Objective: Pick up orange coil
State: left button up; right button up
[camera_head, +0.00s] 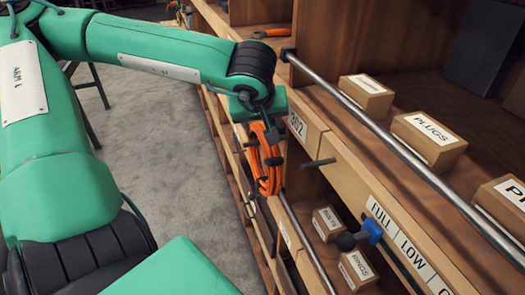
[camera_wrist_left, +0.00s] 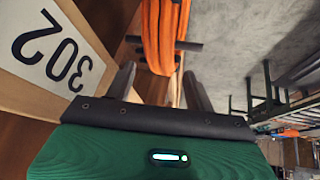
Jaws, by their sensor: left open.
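The orange coil (camera_head: 264,170) hangs in long loops at the front of the wooden shelf, below the 302 label (camera_head: 297,124). It also shows in the left wrist view (camera_wrist_left: 160,30), where a dark peg or bar crosses it. My left gripper (camera_head: 264,130) is at the upper part of the coil in the head view, with its fingers partly hidden. Contact cannot be told. My right gripper is not in view.
A metal rail (camera_head: 400,150) runs along the shelf front. A bare peg (camera_head: 318,163) and a blue clamp with a dark knob (camera_head: 371,231) stick out nearby. Boxes, including one marked PLUGS (camera_head: 429,138), sit on the shelf. Grey floor (camera_head: 165,130) lies open to the left.

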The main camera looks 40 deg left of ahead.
pick_arm(q)
jog(key=shift+w+a+f, duration=0.2)
jog(key=shift+w+f, duration=0.1)
jog(key=shift+f, duration=0.35)
jog(key=shift+w+a+f, duration=0.2)
jog(key=shift+w+f, duration=0.15)
jog(key=shift+s+r, duration=0.1)
jog(key=shift+s, duration=0.05)
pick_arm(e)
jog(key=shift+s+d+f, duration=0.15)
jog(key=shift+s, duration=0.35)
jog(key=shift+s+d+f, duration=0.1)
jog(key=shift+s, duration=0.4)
pick_arm(q)
jog(key=shift+d, duration=0.1)
jog(key=shift+c, duration=0.8)
grip_shut()
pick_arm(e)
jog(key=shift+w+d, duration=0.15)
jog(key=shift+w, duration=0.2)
pick_arm(q)
jog(key=shift+r, duration=0.1)
